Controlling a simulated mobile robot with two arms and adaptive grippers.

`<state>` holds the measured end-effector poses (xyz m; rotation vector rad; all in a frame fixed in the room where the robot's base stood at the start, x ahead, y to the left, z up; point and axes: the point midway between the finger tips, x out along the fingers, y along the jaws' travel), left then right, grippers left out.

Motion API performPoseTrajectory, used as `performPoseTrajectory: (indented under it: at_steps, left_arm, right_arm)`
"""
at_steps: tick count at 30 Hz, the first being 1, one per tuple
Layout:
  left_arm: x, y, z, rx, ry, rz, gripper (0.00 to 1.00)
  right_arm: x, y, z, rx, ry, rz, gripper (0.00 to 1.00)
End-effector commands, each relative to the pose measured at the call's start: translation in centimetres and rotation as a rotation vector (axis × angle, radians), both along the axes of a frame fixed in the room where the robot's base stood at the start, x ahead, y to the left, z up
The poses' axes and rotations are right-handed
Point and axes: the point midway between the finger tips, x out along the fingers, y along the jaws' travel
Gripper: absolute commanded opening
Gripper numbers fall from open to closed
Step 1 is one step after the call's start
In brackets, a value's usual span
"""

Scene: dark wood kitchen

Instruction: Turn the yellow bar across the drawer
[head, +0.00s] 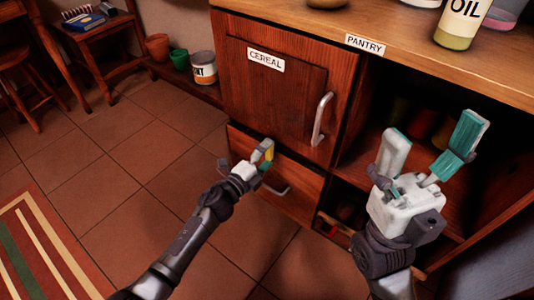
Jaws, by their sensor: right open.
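The yellow bar (269,154) is a small upright piece at the top edge of the wooden drawer (295,195), just below the cereal door (275,100). My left gripper (262,157) is at the bar, its fingers close around or beside it and partly hiding it. I cannot tell whether they grip it. The drawer has a curved metal handle (275,189), partly behind my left gripper, and looks shut. My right gripper (428,145) is open and empty, fingers pointing up in front of the open pantry shelf.
The cereal door's metal handle (321,118) stands out above and right of the bar. An oil bottle (462,24) stands on the wooden counter (400,48). A paint tin (204,68) and small pots stand at left.

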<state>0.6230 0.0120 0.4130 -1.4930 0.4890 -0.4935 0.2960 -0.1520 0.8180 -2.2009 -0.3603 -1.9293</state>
Motion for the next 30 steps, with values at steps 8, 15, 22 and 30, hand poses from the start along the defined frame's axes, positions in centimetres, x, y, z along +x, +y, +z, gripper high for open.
performPoseTrajectory:
  at_steps: [8,15,22,30]
  left_arm:
    - [0.1,0.0,0.2,-0.005,0.0,0.001,1.0]
    - [-0.9,0.8,0.1,-0.004,0.001,0.002,1.0]
    - [-4.7,3.5,0.0,-0.002,0.003,0.0,1.0]
    - [-8.6,6.3,0.0,-0.004,0.003,0.001,1.0]
  right_arm:
    - [0.0,0.1,-0.1,-0.008,0.003,0.002,0.85]
    - [0.0,0.0,-0.2,-0.005,0.007,0.0,0.85]
    - [0.0,0.0,-0.2,-0.003,0.004,0.0,0.85]
    - [0.0,0.0,-0.1,-0.003,0.003,0.0,0.85]
